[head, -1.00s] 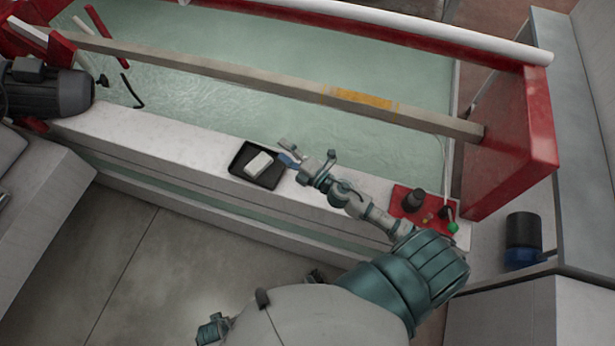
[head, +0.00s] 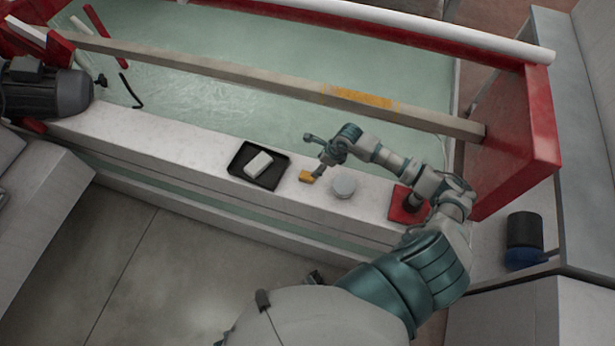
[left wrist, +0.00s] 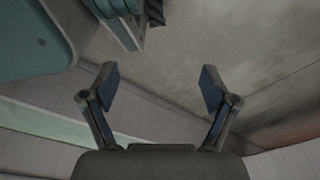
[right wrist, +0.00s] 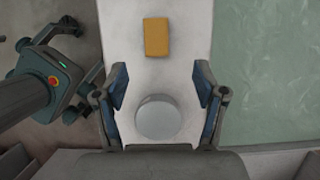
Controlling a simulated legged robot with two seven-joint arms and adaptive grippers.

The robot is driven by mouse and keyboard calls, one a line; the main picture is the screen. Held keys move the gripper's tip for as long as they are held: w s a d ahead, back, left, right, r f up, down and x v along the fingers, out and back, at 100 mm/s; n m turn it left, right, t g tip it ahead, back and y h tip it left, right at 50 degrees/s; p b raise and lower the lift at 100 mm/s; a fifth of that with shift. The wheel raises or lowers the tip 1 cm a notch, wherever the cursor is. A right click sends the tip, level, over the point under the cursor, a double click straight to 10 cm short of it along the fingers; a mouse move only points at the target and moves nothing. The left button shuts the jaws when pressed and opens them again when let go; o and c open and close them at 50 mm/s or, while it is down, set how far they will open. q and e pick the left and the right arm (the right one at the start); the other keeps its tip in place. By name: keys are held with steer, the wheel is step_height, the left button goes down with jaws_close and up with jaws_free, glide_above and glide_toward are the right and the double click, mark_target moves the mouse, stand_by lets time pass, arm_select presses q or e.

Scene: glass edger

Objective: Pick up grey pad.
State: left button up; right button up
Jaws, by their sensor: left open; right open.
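The round grey pad (head: 344,187) lies flat on the white ledge, right of a small yellow block (head: 306,177). In the right wrist view, the pad (right wrist: 158,118) sits low in the picture, in the gap between the fingers, with bare ledge around it. My right gripper (head: 315,156) is open and empty above the ledge; it also shows in the right wrist view (right wrist: 160,85). I cannot tell its exact height over the pad. My left gripper (left wrist: 158,80) is open and empty, with floor beyond its fingers.
A black tray (head: 239,173) holding a whitish block (head: 258,163) stands left of the yellow block. A red panel (head: 402,212) is partly under my right arm. A long beam (head: 250,81) runs behind the ledge (head: 180,143), over green glass.

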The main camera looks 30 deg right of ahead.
mark_target(308, 175)
steer(key=x, duration=0.4)
steer(key=shift+a+f, duration=0.1)
steer(key=shift+f, duration=0.25)
steer(key=x, duration=0.4)
steer(key=shift+a+f+b, duration=0.25)
steer(key=shift+a+b, duration=0.05)
steer(key=shift+w+f, duration=0.1)
steer(key=shift+f, duration=0.2)
arm_select(q)
steer(key=shift+w+d+r, duration=0.1)
steer(key=shift+w+r, duration=0.5)
steer(key=shift+r, duration=0.05)
arm_select(e)
steer(key=c, duration=1)
steer(key=shift+r, duration=0.15)
step_height(308, 175, up, 4)
steer(key=shift+f, duration=0.2)
arm_select(q)
steer(key=shift+s+f+p, duration=0.5)
steer(key=shift+s+f, duration=0.4)
arm_select(e)
steer(key=s+a+r, duration=0.1)
steer(key=s+a, duration=0.7)
steer(key=s, duration=0.5)
steer(key=shift+s+a, duration=0.3)
steer(key=shift+s, duration=0.05)
